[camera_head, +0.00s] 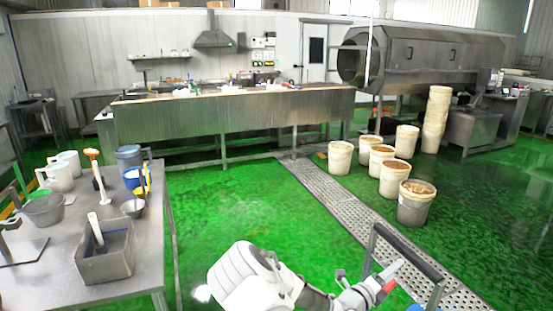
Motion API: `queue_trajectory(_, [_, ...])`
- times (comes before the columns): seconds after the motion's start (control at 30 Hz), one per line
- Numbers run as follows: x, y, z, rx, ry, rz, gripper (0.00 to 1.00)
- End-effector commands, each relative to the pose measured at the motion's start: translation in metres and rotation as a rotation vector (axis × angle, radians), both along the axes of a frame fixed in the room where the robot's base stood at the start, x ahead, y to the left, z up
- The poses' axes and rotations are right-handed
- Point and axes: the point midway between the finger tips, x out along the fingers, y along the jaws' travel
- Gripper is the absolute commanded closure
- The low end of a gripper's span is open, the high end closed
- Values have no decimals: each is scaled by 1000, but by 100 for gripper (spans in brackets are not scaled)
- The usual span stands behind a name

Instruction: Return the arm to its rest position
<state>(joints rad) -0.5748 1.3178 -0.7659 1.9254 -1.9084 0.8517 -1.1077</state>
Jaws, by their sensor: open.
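My white arm (245,278) reaches in from the bottom middle of the head view. It lies low and stretches to the right. My gripper (388,279) is at its far end, near the bottom right, open, with a pale pointed tip and a red part showing. I see nothing held between the fingers, though they are small in this view. The gripper overlaps a dark handle frame (410,255) in the picture; I cannot tell whether they touch.
A steel table (40,283) with jugs (64,163), bowls and a metal bin (106,262) stands at the left. Several white buckets (415,205) stand at the right beside a floor grate (335,198). A long steel trough (230,115) and drum (420,55) are behind. Green floor (235,205) ahead is clear.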

Motion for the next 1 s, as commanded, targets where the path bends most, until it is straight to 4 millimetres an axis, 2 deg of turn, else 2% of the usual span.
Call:
queue_trajectory(0.03, [-8, -4, 11, 64, -74, -53, 35])
queue_trajectory(0.2, [-41, -14, 39, 278, -346, -245, 35])
queue_trajectory(0.47, [-93, -12, 71, 574, -743, -540, 35])
queue_trajectory(0.77, [-147, 13, 102, 875, -1177, -881, 35])
queue_trajectory(1.0, [-185, 47, 128, 1084, -1494, -1159, 35])
